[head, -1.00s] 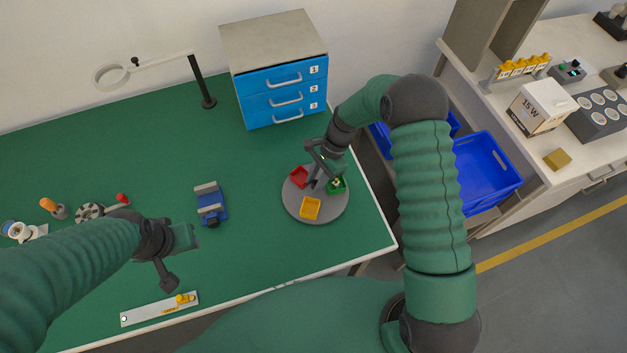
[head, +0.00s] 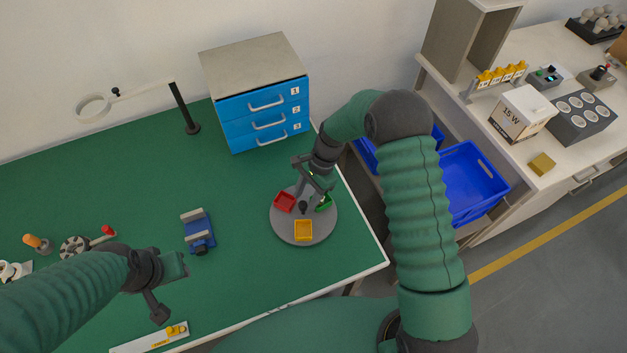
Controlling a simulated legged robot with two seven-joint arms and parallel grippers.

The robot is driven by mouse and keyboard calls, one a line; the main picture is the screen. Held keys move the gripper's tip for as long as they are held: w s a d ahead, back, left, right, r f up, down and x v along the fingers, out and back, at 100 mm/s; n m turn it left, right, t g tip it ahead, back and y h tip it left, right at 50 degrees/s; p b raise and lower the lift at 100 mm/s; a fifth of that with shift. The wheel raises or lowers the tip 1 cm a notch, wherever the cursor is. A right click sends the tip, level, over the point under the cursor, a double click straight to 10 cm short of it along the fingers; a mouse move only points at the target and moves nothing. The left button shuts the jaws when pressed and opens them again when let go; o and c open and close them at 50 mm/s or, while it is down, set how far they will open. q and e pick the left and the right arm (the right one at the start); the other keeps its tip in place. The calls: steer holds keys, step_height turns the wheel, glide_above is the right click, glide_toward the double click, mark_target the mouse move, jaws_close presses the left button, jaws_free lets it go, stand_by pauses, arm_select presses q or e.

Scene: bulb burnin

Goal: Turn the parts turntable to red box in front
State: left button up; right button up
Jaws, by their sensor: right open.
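The parts turntable (head: 292,232) is a grey disc near the right front part of the green bench. It carries a red box (head: 284,201) at its back left, a yellow box (head: 303,231) at its front and a green box (head: 324,204) at its back right. A dark knob stands at its centre. My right gripper (head: 306,204) is open, pointing down over the back of the turntable between the red and green boxes, partly hiding the green one. Whether it touches the knob, I cannot tell. My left gripper (head: 172,292) hangs over the bench's front left; its jaw opening is unclear.
A blue drawer unit (head: 262,117) stands behind the turntable. A blue vise (head: 198,232) is to its left. A magnifier lamp (head: 183,110) stands at the back. Blue crates (head: 470,185) are right of the bench. The bench between vise and turntable is clear.

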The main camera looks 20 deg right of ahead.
steer(key=b+v, duration=0.1)
steer(key=v, duration=1.4)
steer(key=shift+w+d, duration=0.25)
steer(key=shift+d, duration=0.25)
